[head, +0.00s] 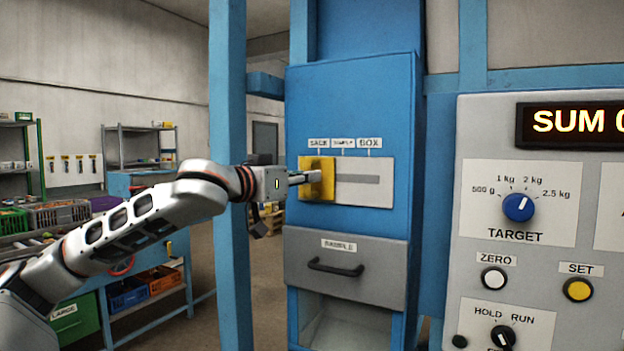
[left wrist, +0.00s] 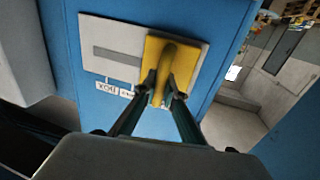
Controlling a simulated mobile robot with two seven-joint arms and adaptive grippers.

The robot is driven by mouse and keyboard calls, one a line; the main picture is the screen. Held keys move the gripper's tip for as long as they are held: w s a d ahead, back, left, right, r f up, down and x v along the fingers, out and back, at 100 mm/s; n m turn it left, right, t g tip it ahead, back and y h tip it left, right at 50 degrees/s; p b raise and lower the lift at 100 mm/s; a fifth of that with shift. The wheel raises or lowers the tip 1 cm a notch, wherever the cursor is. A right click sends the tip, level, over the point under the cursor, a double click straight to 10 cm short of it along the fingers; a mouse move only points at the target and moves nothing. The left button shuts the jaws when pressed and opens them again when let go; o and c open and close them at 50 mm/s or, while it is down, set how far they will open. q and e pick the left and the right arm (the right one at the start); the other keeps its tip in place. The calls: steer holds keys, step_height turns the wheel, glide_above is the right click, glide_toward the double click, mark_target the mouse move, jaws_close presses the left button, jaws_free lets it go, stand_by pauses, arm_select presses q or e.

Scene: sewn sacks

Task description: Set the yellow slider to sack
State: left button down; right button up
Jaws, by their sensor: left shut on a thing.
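The yellow slider (head: 322,180) sits at the left end of its slot on a pale plate (head: 378,194) on the blue cabinet. It stands below the SACK label (head: 318,143); the middle label (head: 343,143) and the BOX label (head: 369,143) are further right. My left gripper (head: 308,178) is shut on the slider's raised handle. In the left wrist view, the slider (left wrist: 183,52) shows with both fingers (left wrist: 163,92) on either side of its handle, at the end of the plate away from the BOX label. My right gripper is not in view.
A grey drawer (head: 365,258) with a black handle is below the slider plate. A blue post (head: 228,290) stands close behind my left arm. A control panel (head: 560,260) with knobs and buttons is at the right. Shelves and crates stand at the far left.

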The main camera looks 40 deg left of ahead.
arm_select(q)
steer(key=shift+a+r, duration=0.1)
steer(key=shift+a, duration=0.1)
steer(key=c, duration=2.2)
jaws_free()
steer(key=shift+o, duration=0.5)
steer(key=shift+s+a, duration=0.1)
steer(key=shift+a, duration=0.05)
steer(key=s, duration=1.2)
steer(key=shift+d, duration=0.35)
